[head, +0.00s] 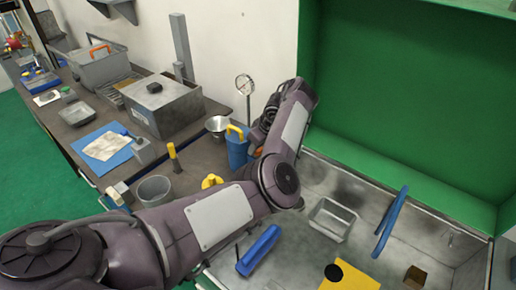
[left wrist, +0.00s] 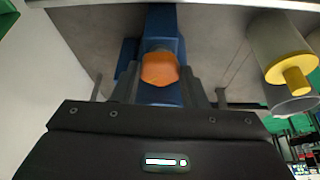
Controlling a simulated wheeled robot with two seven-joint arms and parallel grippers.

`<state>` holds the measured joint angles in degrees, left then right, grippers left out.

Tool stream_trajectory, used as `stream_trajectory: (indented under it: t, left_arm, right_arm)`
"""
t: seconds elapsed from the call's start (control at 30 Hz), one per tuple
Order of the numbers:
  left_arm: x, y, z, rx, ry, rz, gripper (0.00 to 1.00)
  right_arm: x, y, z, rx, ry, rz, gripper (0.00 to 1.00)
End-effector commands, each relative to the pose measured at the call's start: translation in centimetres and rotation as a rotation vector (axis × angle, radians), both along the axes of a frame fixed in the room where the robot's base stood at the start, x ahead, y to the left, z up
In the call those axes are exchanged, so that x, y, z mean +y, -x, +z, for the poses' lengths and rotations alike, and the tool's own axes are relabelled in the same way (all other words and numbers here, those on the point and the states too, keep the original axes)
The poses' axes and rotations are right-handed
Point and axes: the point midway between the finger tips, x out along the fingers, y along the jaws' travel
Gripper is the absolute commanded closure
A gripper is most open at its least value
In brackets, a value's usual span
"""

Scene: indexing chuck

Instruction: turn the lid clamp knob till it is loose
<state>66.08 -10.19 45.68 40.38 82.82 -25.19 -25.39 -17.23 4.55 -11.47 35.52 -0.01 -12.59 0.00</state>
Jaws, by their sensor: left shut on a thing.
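An orange faceted knob (left wrist: 159,68) sits in front of a blue body (left wrist: 163,25) in the left wrist view. The fingers of my left gripper (left wrist: 159,76) stand on both sides of the knob and are shut on it. How far it is turned, or whether it is loose, cannot be told. In the head view my left arm reaches up from the lower left, and its gripper end (head: 259,135) is by a blue item (head: 237,150) with a yellow-orange handle. The fingertips and the knob are not clear there. My right gripper is not in view.
A dial gauge (head: 245,85) and a metal cup (head: 217,125) stand near my wrist. A grey metal box (head: 162,108) is farther left. A green-backed open case (head: 400,90) lies right.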

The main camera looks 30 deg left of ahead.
Motion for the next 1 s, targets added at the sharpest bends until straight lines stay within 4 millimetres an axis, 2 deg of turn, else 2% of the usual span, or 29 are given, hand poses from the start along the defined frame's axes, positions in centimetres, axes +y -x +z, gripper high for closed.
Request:
stream_trajectory:
  t: [0.5,1.0]
  left_arm:
    - [0.31,-0.02,-0.43,0.014,0.000,0.242,0.83]
    - [-0.04,0.00,-0.30,0.005,0.001,0.317,0.83]
  right_arm:
    - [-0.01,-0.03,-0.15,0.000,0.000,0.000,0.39]
    - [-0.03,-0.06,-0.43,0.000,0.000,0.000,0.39]
